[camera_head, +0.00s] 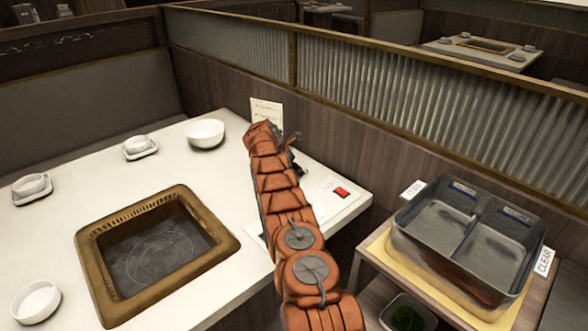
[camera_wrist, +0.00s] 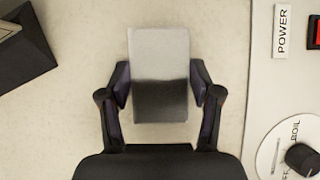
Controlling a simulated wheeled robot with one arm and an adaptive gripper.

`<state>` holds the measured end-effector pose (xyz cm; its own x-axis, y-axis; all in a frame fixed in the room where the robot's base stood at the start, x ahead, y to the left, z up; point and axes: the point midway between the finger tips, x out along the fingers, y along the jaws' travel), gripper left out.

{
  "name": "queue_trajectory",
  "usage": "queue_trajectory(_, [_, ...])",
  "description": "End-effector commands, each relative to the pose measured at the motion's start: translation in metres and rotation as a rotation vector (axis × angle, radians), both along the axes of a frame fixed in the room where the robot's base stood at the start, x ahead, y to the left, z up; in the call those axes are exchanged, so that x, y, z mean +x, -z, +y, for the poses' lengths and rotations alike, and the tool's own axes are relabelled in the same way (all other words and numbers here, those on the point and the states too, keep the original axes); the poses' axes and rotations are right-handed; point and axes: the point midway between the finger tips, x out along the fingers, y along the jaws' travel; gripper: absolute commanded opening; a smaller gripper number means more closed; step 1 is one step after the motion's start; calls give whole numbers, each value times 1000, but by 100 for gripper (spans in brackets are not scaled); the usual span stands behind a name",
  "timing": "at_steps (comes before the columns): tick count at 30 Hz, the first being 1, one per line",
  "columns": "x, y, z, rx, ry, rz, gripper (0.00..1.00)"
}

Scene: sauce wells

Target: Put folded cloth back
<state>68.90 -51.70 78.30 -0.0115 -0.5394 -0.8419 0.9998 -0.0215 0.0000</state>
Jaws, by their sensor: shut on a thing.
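The folded cloth (camera_wrist: 158,50) is a small pale grey rectangle, darker in its lower half, in the middle of the wrist view. My gripper (camera_wrist: 160,86) has one finger against each long side of it and is shut on it. The cloth lies over the pale tabletop (camera_wrist: 80,120); I cannot tell whether it touches the table or is just above it. In the head view my gripper (camera_head: 289,146) is at the table's back right, mostly behind my orange arm, and the cloth is hidden there.
A red power switch (camera_head: 342,192) and boil knob (camera_wrist: 303,158) are to the right. A brass-framed well (camera_head: 100,275) is at front left, with white bowls (camera_head: 204,133) around it. A cart right holds a metal two-compartment bin (camera_head: 420,235) labelled CLEAR. A card (camera_head: 267,112) stands behind.

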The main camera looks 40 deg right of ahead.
Motion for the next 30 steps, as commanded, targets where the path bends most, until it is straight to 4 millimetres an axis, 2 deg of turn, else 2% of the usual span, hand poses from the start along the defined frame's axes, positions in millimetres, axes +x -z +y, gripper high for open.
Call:
queue_trajectory(8, [0,0,0,-1,-1,-1,31])
queue_trajectory(9, [0,1,0,-1,-1,-1,67])
queue_trajectory(15, [0,1,0,-1,-1,-1,87])
queue_trajectory(30, [1,-5,2,-1,-1,-2,89])
